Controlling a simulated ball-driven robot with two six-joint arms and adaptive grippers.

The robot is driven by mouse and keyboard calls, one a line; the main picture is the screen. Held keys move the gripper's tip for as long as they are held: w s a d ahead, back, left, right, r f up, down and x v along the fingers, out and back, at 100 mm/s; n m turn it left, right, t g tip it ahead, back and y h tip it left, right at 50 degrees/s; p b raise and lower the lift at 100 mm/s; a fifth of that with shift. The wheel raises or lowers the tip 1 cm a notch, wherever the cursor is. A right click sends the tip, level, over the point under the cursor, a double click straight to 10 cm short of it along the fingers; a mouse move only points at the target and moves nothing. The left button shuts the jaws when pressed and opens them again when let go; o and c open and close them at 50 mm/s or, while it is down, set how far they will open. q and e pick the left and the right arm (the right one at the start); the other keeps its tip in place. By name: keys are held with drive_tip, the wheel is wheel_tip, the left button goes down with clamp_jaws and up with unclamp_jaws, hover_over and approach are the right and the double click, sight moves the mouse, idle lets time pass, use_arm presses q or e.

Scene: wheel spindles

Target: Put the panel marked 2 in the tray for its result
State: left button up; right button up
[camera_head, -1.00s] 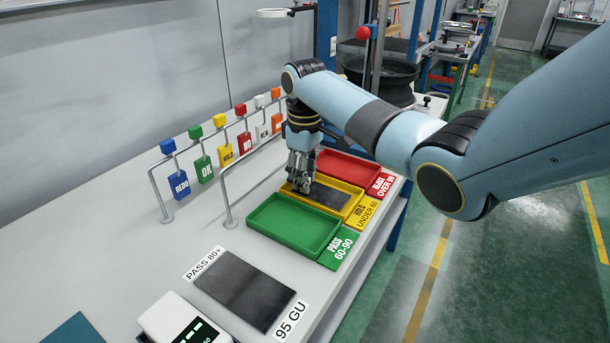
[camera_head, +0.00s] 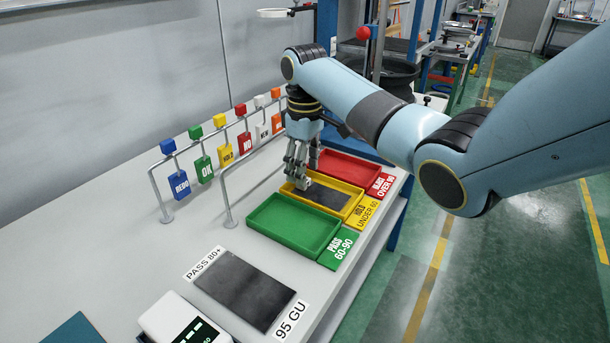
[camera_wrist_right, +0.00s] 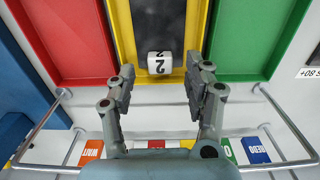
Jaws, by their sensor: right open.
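The dark panel (camera_head: 318,196) lies in the yellow tray (camera_head: 352,213), whose label reads HOLD UNDER 60. My right gripper (camera_head: 301,184) is open just above that end of the yellow tray. In the right wrist view its fingers (camera_wrist_right: 160,85) are spread with the tab beyond and between them, apart from it. The green tray (camera_head: 290,222), labelled PASS 60-90, and the red tray (camera_head: 350,166), labelled OVER 90, are empty. My left gripper is not in view.
A rail with several coloured hanging tags (camera_head: 203,168) stands along the wall side. A dark plate (camera_head: 243,290) labelled 95 GU and a white meter (camera_head: 180,322) lie nearer. A blue sheet (camera_head: 72,330) lies at the front left.

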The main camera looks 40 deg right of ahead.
wheel_tip(320, 180, up, 10)
drive_tip(key=shift+f, duration=0.2)
drive_tip(key=shift+s+f, duration=0.1)
idle(0.5)
